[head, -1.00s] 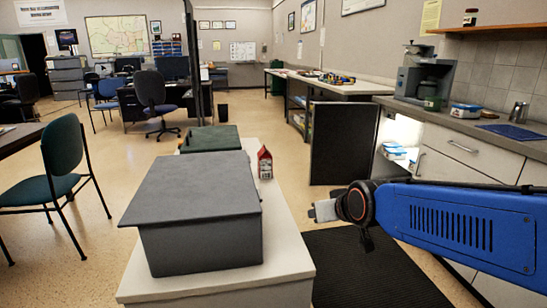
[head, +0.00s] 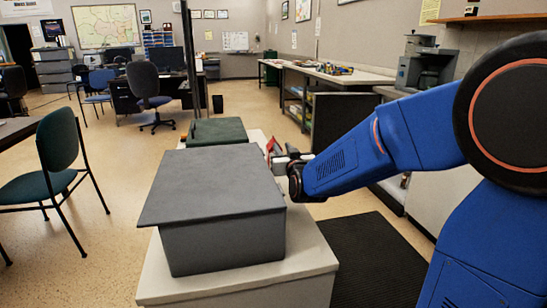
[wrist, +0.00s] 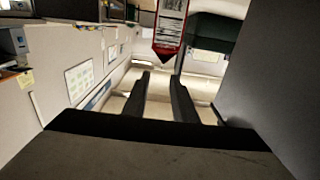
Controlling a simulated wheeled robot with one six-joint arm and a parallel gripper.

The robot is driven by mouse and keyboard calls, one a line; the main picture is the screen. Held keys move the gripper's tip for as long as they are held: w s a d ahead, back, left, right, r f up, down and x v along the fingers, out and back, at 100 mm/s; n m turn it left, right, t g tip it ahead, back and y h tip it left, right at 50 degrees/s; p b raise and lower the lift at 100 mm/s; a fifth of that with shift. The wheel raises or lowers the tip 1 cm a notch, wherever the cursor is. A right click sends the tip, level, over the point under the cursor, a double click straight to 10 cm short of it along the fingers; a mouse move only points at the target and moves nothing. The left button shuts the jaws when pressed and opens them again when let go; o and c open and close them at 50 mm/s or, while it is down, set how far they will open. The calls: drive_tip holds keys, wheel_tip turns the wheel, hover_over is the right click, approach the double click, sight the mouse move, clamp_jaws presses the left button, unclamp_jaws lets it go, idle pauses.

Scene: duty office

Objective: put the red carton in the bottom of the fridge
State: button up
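The red carton (head: 272,146) stands on the white cabinet, behind the right end of the grey box, partly hidden by my gripper. My gripper (head: 279,155) has reached across from the right and is close to the carton. In the wrist view the two dark fingers (wrist: 161,76) are apart with nothing between them. There the carton (wrist: 171,28) appears upside down at the top, beyond the fingertips; I cannot tell whether they touch. The fridge's open dark door (head: 345,122) shows behind my arm; the fridge inside is hidden by the arm.
A large grey box (head: 215,205) fills the near part of the white cabinet top (head: 300,262), left of my gripper. A dark green box (head: 217,131) stands behind it. A black mat (head: 372,262) lies on the floor to the right. A chair (head: 57,150) stands at left.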

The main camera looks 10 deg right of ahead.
drive_tip(key=w, duration=0.9)
drive_tip(key=shift+w, duration=0.25)
drive_tip(key=shift+w+a, duration=0.15)
drive_tip(key=shift+w, duration=1.2)
drive_tip(key=shift+w+a, duration=0.1)
drive_tip(key=shift+w, duration=1.2)
clamp_jaws()
